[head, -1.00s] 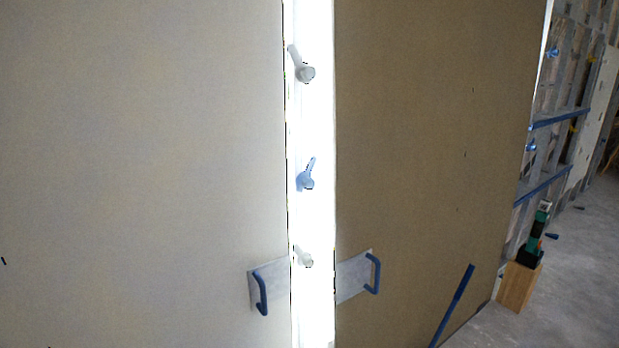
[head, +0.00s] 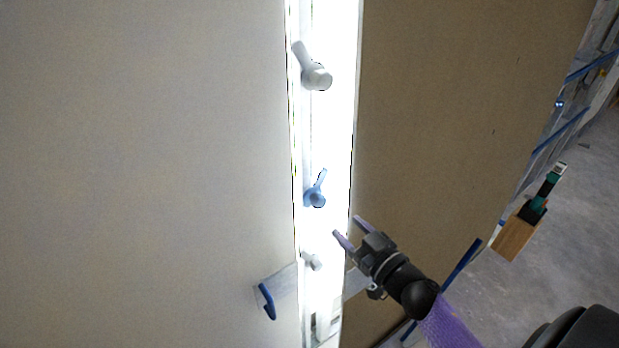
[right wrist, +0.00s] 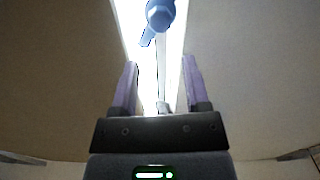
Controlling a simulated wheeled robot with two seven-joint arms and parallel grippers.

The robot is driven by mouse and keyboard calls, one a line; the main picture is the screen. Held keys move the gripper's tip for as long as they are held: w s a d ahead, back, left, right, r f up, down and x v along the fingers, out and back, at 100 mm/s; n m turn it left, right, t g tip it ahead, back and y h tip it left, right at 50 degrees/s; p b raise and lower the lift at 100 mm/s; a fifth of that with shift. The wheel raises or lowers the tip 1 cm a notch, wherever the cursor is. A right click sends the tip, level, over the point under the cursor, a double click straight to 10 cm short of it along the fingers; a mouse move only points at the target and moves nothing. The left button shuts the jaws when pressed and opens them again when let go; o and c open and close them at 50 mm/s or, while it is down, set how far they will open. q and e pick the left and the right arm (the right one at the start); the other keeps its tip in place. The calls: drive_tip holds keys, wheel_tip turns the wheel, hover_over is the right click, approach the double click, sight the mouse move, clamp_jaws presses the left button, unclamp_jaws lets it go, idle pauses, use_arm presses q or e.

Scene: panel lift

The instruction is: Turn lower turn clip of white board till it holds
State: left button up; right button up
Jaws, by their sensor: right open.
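The white board (head: 150,150) fills the left of the head view. The upper clip's lever points up-left; the blue one's points up and slightly right. My right gripper (head: 348,227) is open and empty, right of and below the blue clip, apart from it. My left gripper is out of view.
A brown board (head: 440,110) stands right of the gap. A blue handle (head: 267,301) is on the white board, low down. A blue bar (head: 462,258) stands by the brown board. A wooden block (head: 514,238) with a green-black tool stands on the floor at right.

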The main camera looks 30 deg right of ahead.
sight(322, 204)
drive_tip(key=w, duration=0.2)
drive_tip(key=w+b, duration=0.1)
drive_tip(key=w, duration=0.4)
drive_tip(key=shift+w+a+f, duration=0.2)
drive_tip(key=shift+w+a, duration=0.05)
drive_tip(key=shift+a, duration=0.05)
drive_tip(key=shift+w+b, duration=0.3)
drive_tip(key=shift+w, duration=0.25)
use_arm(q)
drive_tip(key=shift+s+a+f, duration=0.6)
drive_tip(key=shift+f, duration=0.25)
use_arm(e)
drive_tip(key=c, duration=0.7)
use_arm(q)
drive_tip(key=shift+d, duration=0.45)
use_arm(e)
clamp_jaws()
